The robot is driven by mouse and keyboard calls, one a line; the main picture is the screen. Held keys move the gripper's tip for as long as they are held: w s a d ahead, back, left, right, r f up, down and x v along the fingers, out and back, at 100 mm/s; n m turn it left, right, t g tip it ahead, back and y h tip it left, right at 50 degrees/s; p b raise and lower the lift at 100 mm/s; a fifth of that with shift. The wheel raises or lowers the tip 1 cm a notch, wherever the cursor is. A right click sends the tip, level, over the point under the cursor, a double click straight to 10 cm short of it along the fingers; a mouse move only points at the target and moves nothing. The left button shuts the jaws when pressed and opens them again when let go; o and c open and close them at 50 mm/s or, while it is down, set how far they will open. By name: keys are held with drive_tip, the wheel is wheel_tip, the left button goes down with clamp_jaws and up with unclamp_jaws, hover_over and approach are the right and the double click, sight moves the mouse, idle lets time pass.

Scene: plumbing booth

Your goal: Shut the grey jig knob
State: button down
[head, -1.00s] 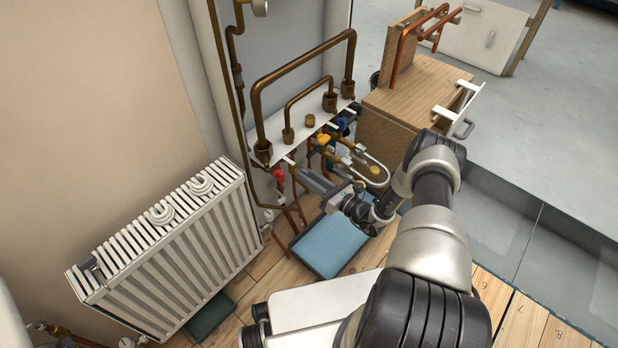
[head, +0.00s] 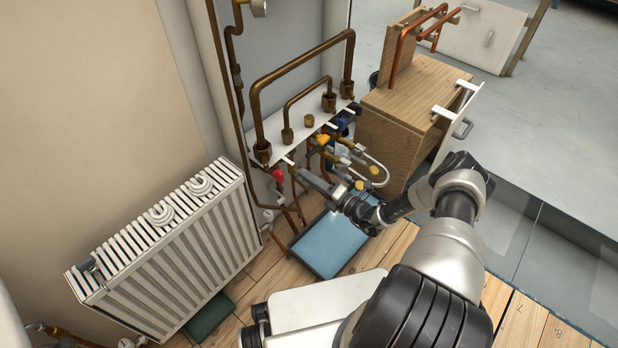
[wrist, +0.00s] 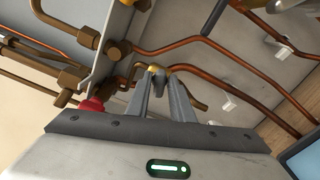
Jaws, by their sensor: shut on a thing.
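The grey jig knob (wrist: 157,70) shows in the wrist view as a small grey piece on a brass valve body, between my fingertips. My gripper (wrist: 160,82) is shut on it, with the two fingers close on either side. In the head view my gripper (head: 299,172) reaches in from the right under the white jig plate (head: 270,147), just right of the red knob (head: 277,175). The grey knob is hidden behind the gripper there, and its turn angle is hard to tell.
A yellow knob (head: 322,139) and a blue knob (head: 342,125) sit along the same row. Copper pipes (wrist: 225,60) run close around the fingers. A radiator (head: 165,250) stands left; a wooden cabinet (head: 395,125) stands right.

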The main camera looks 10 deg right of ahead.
drive_tip(key=shift+s+f+m, duration=0.1)
drive_tip(key=shift+f+m, duration=0.05)
drive_tip(key=shift+m, duration=1.55)
drive_tip(key=c, duration=1.7)
unclamp_jaws()
drive_tip(key=shift+c, duration=0.2)
drive_tip(key=p+v, duration=0.2)
drive_tip(key=v, duration=1.5)
drive_tip(key=shift+d, duration=0.15)
drive_tip(key=shift+s, duration=0.1)
